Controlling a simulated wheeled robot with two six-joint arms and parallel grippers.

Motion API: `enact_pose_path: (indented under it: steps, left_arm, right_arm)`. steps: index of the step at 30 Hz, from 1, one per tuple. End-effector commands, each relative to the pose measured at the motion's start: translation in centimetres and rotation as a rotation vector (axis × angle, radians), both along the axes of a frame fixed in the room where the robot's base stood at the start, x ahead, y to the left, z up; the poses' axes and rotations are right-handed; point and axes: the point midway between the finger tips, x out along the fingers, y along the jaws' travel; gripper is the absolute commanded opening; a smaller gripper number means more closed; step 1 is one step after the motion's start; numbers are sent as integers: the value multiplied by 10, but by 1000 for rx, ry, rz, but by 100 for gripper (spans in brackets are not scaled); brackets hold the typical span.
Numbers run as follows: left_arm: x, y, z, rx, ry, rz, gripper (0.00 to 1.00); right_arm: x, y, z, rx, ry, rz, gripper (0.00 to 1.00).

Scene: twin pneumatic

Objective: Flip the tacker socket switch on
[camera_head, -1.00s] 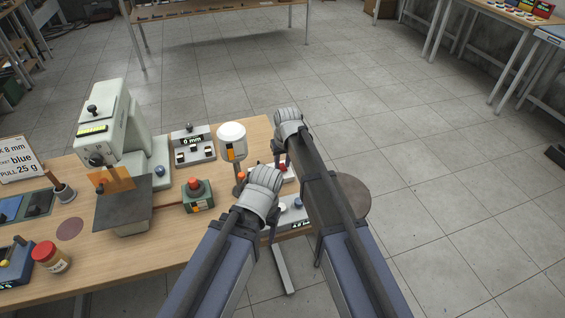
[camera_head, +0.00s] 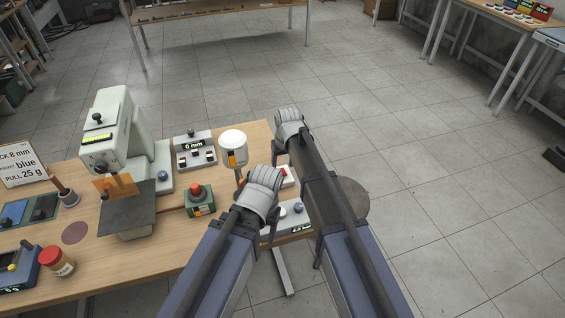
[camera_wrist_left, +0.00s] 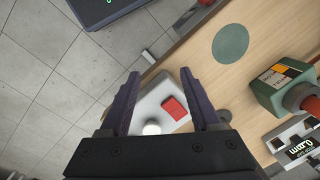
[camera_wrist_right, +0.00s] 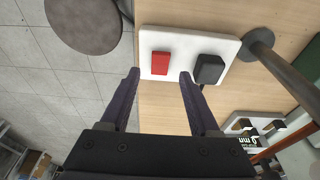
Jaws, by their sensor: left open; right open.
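A white socket plate with a red rocker switch (camera_wrist_right: 160,62) and a black plug (camera_wrist_right: 208,69) lies on the table in the right wrist view. In the head view it shows only partly behind my left gripper. My right gripper (camera_wrist_right: 160,73) is open and empty, its fingertips on either side of the red rocker in the picture; I cannot tell whether they touch it. Whether the rocker is on is unclear. My left gripper (camera_wrist_left: 160,73) is open and empty over a pale box with another red switch (camera_wrist_left: 174,107) and a white knob (camera_wrist_left: 152,128).
A pale green machine (camera_head: 113,123) stands at the left of the table. A white-topped post (camera_head: 233,142), a red-button box (camera_head: 199,197) and a "0 mm" gauge (camera_head: 195,147) are near the grippers. A round stool (camera_head: 352,197) is right of the table.

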Motion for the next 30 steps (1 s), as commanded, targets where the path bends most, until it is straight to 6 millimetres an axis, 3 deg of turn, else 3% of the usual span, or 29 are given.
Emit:
enact_pose_path:
  steps: [1, 9, 22, 26, 30]
  left_arm:
    - [0, 0, 14, 0, 0, 0, 64]
    - [0, 0, 45, 0, 0, 0, 64]
    - [0, 0, 47, 0, 0, 0, 64]
    - [0, 0, 47, 0, 0, 0, 64]
    - [0, 0, 47, 0, 0, 0, 64]
  right_arm:
    - [-2, -1, 14, 0, 0, 0, 62]
    - [-9, -3, 45, 0, 0, 0, 62]
    - [-13, -4, 47, -2, 3, 0, 62]
    - [-56, -10, 45, -24, 33, 5, 62]
    - [-139, -27, 43, -75, 101, 10, 62]
